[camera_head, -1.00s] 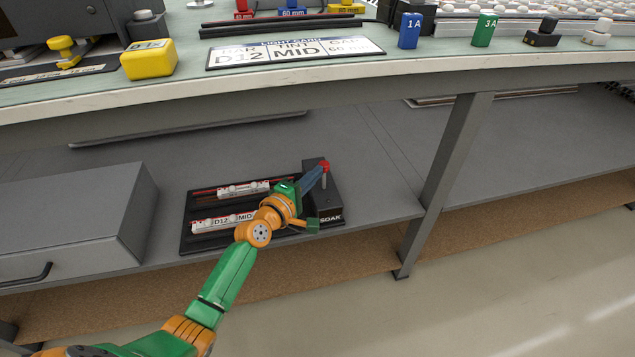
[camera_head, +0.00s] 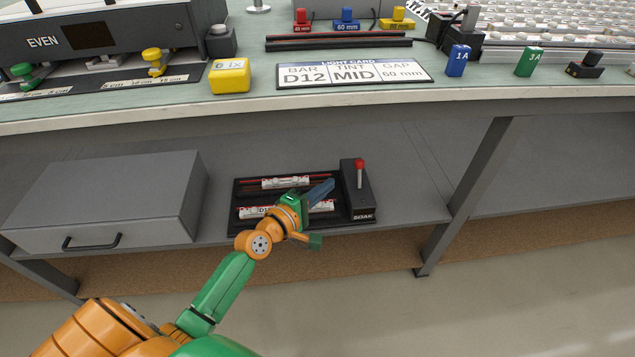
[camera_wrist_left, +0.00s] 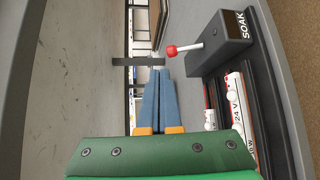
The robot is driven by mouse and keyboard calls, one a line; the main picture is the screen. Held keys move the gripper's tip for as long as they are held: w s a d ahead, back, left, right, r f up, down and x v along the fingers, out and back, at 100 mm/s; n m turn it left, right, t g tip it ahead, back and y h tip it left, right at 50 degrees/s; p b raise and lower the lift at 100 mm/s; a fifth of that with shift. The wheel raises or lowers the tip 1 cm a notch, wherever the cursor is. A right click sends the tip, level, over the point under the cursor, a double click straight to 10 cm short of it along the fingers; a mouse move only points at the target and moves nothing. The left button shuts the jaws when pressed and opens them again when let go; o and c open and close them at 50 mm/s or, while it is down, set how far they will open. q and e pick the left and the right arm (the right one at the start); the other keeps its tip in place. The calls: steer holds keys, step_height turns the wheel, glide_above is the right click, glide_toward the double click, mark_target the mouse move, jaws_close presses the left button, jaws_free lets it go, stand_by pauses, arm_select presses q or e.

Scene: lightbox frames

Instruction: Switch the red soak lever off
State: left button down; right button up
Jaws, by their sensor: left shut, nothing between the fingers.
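The red-knobbed soak lever (camera_head: 361,174) stands roughly upright on a dark box (camera_head: 357,197) marked SOAK, on the shelf under the bench. In the left wrist view, the lever's red knob (camera_wrist_left: 171,51) shows on its pale stem, beside the SOAK box (camera_wrist_left: 219,43). My left gripper (camera_head: 329,186) is to the left of the lever, apart from it in the head view, above the black tray. Its blue fingers (camera_wrist_left: 159,78) are together and empty, with the knob just beyond and right of their tips. I cannot tell the exact gap in depth. My right gripper is not in view.
The black tray (camera_head: 240,195) holds red-and-white bars and joins the SOAK box. A grey drawer unit (camera_head: 105,200) stands to its left, and a table leg (camera_head: 470,195) to its right. The bench edge (camera_head: 330,103) overhangs the shelf. Shelf right of the box is clear.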

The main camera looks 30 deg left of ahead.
arm_select(q)
steer(key=shift+r+v, duration=0.2)
steer(key=shift+v, duration=0.95)
